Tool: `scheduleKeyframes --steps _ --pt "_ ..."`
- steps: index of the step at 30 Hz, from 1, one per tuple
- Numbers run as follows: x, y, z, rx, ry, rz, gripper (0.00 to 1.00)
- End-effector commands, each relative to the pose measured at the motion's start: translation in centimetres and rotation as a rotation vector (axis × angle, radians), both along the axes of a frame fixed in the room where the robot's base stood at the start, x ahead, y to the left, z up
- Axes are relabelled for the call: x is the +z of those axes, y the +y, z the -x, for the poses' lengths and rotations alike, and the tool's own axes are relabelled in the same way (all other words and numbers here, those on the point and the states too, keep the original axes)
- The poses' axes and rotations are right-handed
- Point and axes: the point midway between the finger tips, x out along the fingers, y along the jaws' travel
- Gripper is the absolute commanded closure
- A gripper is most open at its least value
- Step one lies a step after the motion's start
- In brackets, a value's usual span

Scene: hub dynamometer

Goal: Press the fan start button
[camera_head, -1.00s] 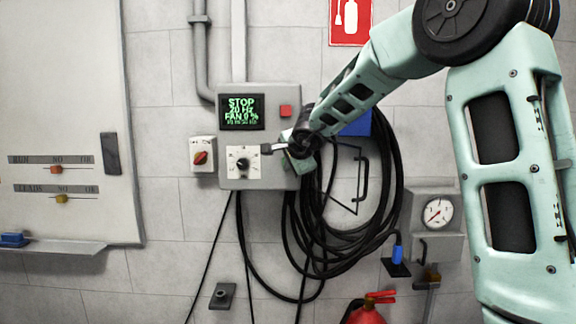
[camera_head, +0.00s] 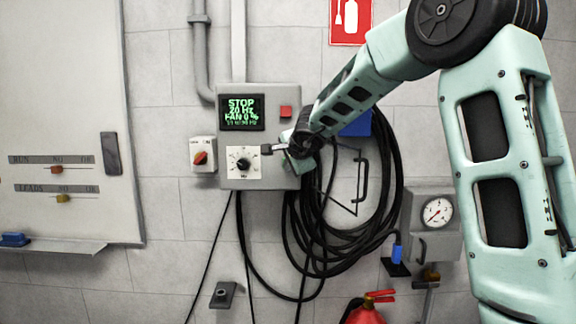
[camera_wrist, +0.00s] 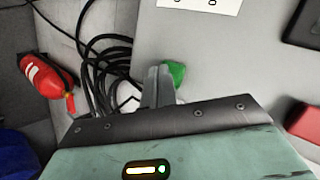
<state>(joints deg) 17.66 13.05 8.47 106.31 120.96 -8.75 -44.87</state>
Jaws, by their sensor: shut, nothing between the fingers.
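A grey control box (camera_head: 270,92) is on the wall, with a green-lit display (camera_head: 242,112) reading STOP, 20 Hz, FAN 0 %. A green button (camera_wrist: 176,72) shows in the wrist view, partly behind my fingers; in the head view my gripper and wrist hide it. My gripper (camera_head: 268,149) is shut and empty, in front of the box's right part, beside the dial. In the wrist view my gripper (camera_wrist: 160,72) has its fingertips just left of the green button, overlapping its edge. I cannot tell whether they touch it. A red button (camera_head: 286,111) sits above; it also shows in the wrist view (camera_wrist: 303,122).
A black dial (camera_head: 243,164) on a white plate is left of my fingertips. A red rotary switch (camera_head: 201,158) is further left. Coiled black cables (camera_head: 340,262) hang below and right. A gauge box (camera_head: 437,212) and a fire extinguisher (camera_head: 367,313) are lower right.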

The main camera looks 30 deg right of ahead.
Motion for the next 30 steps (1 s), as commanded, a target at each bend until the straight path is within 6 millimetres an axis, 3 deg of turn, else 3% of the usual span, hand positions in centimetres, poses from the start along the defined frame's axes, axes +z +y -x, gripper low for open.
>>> scheduleKeyframes --steps 14,30 --pt "0.0 -0.3 -0.3 -0.001 0.000 0.001 1.00" --pt "0.0 0.5 0.8 0.000 0.000 0.000 1.00"
